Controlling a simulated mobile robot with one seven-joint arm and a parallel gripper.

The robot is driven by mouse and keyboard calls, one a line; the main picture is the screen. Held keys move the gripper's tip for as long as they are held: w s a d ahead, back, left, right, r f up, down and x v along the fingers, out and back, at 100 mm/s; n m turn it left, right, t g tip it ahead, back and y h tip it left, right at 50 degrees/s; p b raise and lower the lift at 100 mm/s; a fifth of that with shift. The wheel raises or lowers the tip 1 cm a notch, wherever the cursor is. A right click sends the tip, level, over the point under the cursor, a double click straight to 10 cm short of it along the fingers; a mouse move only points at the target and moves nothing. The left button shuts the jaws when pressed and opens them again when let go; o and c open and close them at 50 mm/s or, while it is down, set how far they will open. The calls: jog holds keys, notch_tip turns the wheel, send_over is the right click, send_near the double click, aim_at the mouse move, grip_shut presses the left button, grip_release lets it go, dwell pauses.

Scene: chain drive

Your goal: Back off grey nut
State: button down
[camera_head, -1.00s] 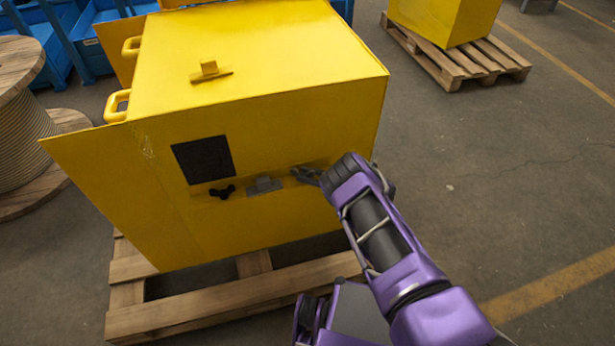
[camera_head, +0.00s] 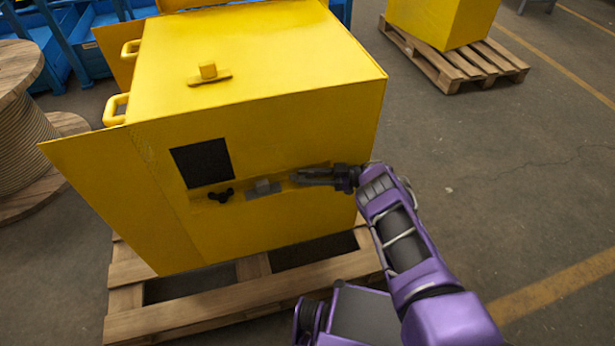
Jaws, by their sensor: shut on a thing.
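The yellow cabinet (camera_head: 280,130) has a small grey fitting (camera_head: 263,187) on its front face, right of a black wing-shaped knob (camera_head: 221,195). My gripper (camera_head: 302,177) is at the front face, right of this fitting, with its fingers pointing left. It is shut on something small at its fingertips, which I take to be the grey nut. The fingers largely hide that thing, so its shape and turn cannot be told.
A dark square opening (camera_head: 202,162) is above the black knob. A yellow door panel (camera_head: 115,195) stands out at the left. The cabinet rests on a wooden pallet (camera_head: 200,313). A cable drum (camera_head: 25,130) stands at far left.

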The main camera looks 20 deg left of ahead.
dwell(0.3)
jog(key=c, duration=0.8)
grip_release()
jog(key=shift+a+m+t, duration=0.1)
jog(key=shift+m+t, duration=0.3)
jog(key=shift+t, duration=0.2)
